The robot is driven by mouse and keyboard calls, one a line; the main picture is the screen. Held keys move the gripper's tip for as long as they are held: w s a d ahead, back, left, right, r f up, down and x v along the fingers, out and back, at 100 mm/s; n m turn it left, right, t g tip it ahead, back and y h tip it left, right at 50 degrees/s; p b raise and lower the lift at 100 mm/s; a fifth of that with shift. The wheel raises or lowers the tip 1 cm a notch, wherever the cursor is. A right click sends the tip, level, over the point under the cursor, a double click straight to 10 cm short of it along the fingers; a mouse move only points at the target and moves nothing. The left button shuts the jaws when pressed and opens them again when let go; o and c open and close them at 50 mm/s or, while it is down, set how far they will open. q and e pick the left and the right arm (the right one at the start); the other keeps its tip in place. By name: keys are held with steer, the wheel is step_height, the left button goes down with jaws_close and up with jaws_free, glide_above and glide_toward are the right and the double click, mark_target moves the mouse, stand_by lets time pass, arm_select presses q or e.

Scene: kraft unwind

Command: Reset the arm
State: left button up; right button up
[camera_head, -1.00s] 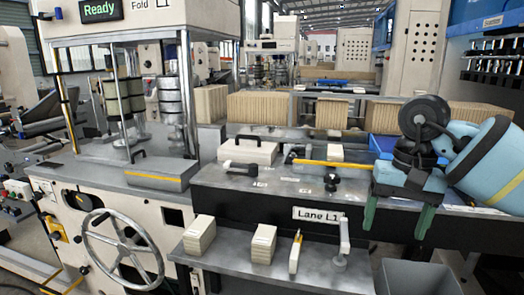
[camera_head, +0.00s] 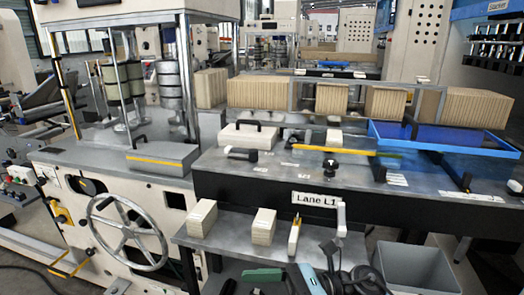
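Dark rounded parts (camera_head: 350,275) with a light blue piece and a green piece show at the bottom edge, in front of the low steel shelf. They look like my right arm and gripper, cut off by the frame. I cannot make out two fingertips or their gap. No arm comes in from the left, and my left gripper is out of view.
The low shelf holds two cream blocks (camera_head: 202,218) (camera_head: 262,226), a yellow-and-white tool (camera_head: 294,236) and an upright handle (camera_head: 341,218). A grey bin (camera_head: 415,268) stands at right. Behind are the Lane L1 bench (camera_head: 240,185), a blue-framed tray (camera_head: 455,142) and a handwheel (camera_head: 128,232).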

steer(key=s+d+f+n+t+h, duration=0.1)
steer(key=d+f+n+t+h, duration=0.3)
steer(key=n+t, duration=0.55)
steer(key=s+d+f+n+t+h+p, duration=0.1)
steer(key=d+f+n+t+h, duration=0.45)
steer(key=n, duration=0.85)
steer(key=d+f+n+t+h, duration=0.1)
steer(key=f+n+t, duration=0.45)
steer(key=n, duration=0.65)
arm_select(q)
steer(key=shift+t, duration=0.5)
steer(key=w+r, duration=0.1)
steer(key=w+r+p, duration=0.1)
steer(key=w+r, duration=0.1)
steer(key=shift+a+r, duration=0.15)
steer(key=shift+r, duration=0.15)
arm_select(e)
steer(key=s+d+f+m+g+h, duration=0.3)
steer(key=s+d+f+m+g, duration=0.1)
steer(key=s+f+m, duration=0.3)
steer(key=s+d+f+m+g+h, duration=0.4)
steer(key=s+f+m, duration=0.3)
steer(key=s+f, duration=0.4)
steer(key=s+d+g, duration=0.1)
steer(key=s, duration=0.3)
steer(key=shift+s+d+f+m, duration=0.15)
steer(key=shift+d+m, duration=0.2)
steer(key=shift+d, duration=0.05)
